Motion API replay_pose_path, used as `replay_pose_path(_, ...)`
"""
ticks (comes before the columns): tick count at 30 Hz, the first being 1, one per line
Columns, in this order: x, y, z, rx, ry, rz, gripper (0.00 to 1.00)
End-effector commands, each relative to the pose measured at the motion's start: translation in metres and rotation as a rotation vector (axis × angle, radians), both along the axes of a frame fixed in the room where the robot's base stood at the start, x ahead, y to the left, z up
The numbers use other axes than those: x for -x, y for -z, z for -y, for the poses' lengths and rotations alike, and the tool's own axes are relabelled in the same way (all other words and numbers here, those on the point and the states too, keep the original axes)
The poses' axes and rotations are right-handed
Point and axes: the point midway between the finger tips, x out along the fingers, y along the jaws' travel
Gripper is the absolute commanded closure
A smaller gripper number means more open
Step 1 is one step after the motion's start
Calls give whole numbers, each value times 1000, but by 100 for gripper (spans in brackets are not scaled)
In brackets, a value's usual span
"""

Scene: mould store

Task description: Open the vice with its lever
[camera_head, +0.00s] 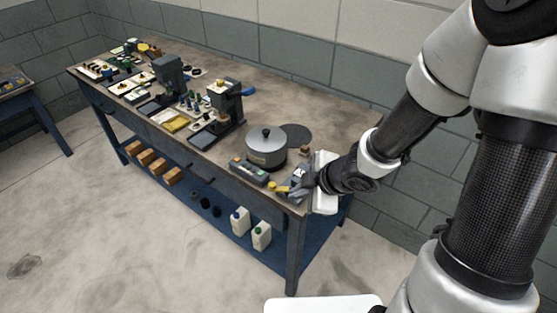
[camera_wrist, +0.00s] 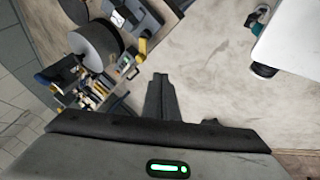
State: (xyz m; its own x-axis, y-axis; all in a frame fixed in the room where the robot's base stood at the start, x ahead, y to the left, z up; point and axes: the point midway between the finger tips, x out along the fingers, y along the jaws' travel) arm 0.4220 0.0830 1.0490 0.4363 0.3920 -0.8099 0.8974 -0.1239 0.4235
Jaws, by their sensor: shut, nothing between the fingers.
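My gripper (camera_head: 308,183) is at the near right corner of the workbench, its fingers together. In the wrist view the closed fingers (camera_wrist: 160,84) point towards the bench edge with nothing between them. A small blue-grey body that looks like the vice (camera_head: 297,174) sits at that corner, partly hidden by my gripper. A yellow part, perhaps its lever (camera_head: 279,188), lies just left of my fingers. In the wrist view a yellow piece (camera_wrist: 142,50) shows just beyond the fingertips, apparently apart from them. Whether the vice jaws are open cannot be seen.
A lidded grey pot (camera_head: 266,148) stands close behind, beside a dark round disc (camera_head: 296,135). Tools and machines crowd the bench's far end. White bottles (camera_head: 261,236) stand on the lower shelf. The floor in front is clear.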

Motion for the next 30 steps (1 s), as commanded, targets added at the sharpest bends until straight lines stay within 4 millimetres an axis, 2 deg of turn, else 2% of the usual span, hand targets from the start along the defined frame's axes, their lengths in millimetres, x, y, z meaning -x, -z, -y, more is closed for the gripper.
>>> replay_pose_path(3,2,1,-6,-16,-24,-1,100)
replay_pose_path(14,1,6,-7,-15,-23,-2,100)
replay_pose_path(17,-3,16,-11,-15,-24,-2,100)
replay_pose_path(30,-41,89,-48,-14,-23,-3,100)
